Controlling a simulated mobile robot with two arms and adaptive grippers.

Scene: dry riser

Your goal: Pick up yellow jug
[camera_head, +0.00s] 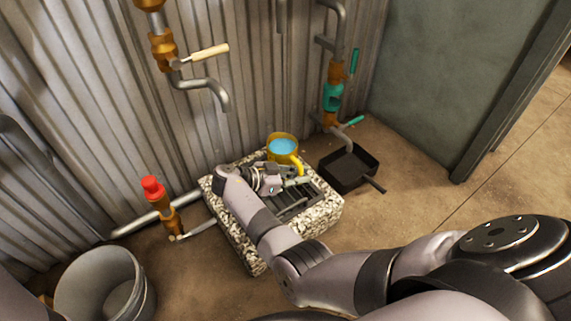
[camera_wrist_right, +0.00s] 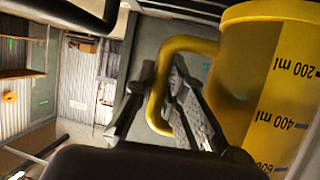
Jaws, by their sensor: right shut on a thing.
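The yellow jug (camera_head: 281,157) stands upright at the back of the speckled stone block, with light blue liquid inside. In the right wrist view its yellow body (camera_wrist_right: 245,75) with black millilitre marks fills the right side. Its looped handle passes between the fingers of my right gripper (camera_wrist_right: 158,95). In the head view my right gripper (camera_head: 291,178) reaches over the block and is shut on the jug's handle. The jug's lower part is partly hidden by the gripper. My left gripper is not in view.
The stone block (camera_head: 327,212) has a dark grate on top. A dark square pan (camera_head: 348,170) lies right of it, under a teal-handled tap (camera_head: 333,95). A grey bucket (camera_head: 100,290) stands at lower left, near a red-capped pipe (camera_head: 153,188). Corrugated wall stands behind.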

